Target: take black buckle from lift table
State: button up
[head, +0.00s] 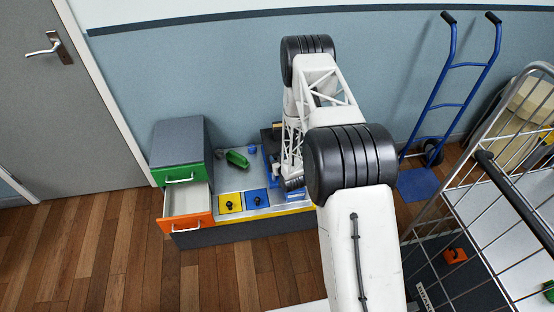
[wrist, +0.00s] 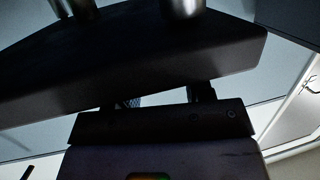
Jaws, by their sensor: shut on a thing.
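In the wrist view, my gripper (wrist: 166,98) has its two dark fingers up against a large black piece, which I take for the black buckle (wrist: 150,60). It is shut on this piece, close to the camera.
Left of my arm, the low bench carries a yellow pad (head: 229,203) and a blue pad (head: 256,199) with black knobs, and a green object (head: 236,159). An orange drawer (head: 187,227) stands open. A wire cage (head: 490,170) and a blue hand truck (head: 418,185) stand right.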

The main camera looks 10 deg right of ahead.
jog(key=shift+r, duration=0.15)
jog(key=shift+r, duration=1.1)
jog(key=a+v, duration=0.3)
jog(key=v, duration=1.3)
jog(key=shift+s+f, duration=0.3)
jog(key=shift+w+r, duration=0.1)
